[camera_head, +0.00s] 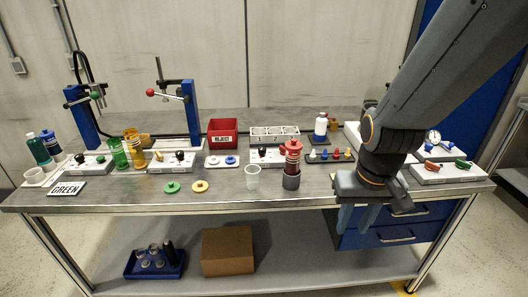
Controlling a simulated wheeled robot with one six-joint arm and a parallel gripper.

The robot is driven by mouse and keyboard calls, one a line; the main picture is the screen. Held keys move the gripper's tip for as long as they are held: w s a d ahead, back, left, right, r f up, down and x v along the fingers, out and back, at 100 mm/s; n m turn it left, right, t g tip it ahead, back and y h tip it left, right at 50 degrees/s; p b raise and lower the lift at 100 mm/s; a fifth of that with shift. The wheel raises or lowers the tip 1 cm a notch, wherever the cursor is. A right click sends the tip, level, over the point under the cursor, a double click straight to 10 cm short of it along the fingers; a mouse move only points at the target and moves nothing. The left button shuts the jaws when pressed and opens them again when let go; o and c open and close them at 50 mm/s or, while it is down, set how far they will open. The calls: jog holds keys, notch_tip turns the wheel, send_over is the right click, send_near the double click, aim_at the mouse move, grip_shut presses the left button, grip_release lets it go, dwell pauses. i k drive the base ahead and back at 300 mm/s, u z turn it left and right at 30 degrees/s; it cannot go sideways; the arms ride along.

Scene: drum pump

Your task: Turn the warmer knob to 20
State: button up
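My gripper (357,218) hangs at the right, in front of the table's front edge. Its two blue-grey fingers point down with a gap between them, and nothing shows in the gap. No label marks a warmer, so I cannot tell which knob is the warmer's. Any scale numbers are too small to read. My arm hides part of the table at the right.
The grey table (225,195) holds a red REJECT bin (223,132), a clear cup (252,178), a red-topped bottle in a dark holder (291,165), and a white panel with orange and green handles (447,173).

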aim_at(262, 150)
jog(key=u, duration=0.2)
jog(key=k, duration=0.2)
jog(key=z, duration=0.6)
jog(key=i, duration=1.05)
jog(key=u, duration=0.45)
